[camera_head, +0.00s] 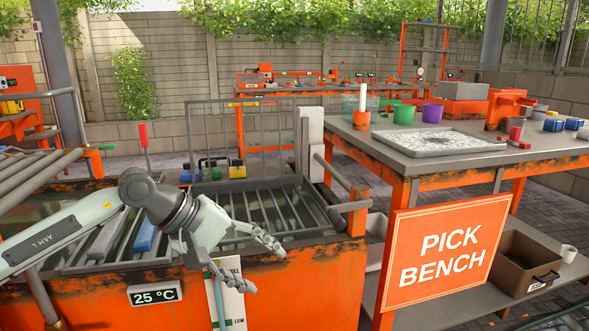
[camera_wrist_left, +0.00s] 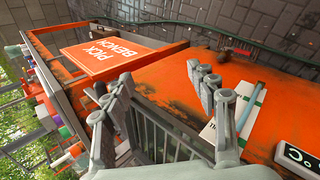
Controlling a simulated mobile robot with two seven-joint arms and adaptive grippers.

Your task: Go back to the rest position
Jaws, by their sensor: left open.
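My left arm comes in from the left in the head view, and its gripper (camera_head: 264,266) hangs over the front edge of the orange tank (camera_head: 318,284). Its two grey fingers are spread wide, with nothing between them. In the left wrist view the open gripper (camera_wrist_left: 158,80) shows at the bottom, with the tank's orange front face and metal slats beyond the fingers. My right gripper is in neither view.
The orange pick bench (camera_head: 381,159) stands close on the right, with a speckled tray (camera_head: 492,148), purple cup (camera_head: 432,113) and green cup (camera_head: 404,114). A brown crate (camera_head: 513,268) sits on its lower shelf. A metal rail (camera_head: 345,180) juts beside the tank.

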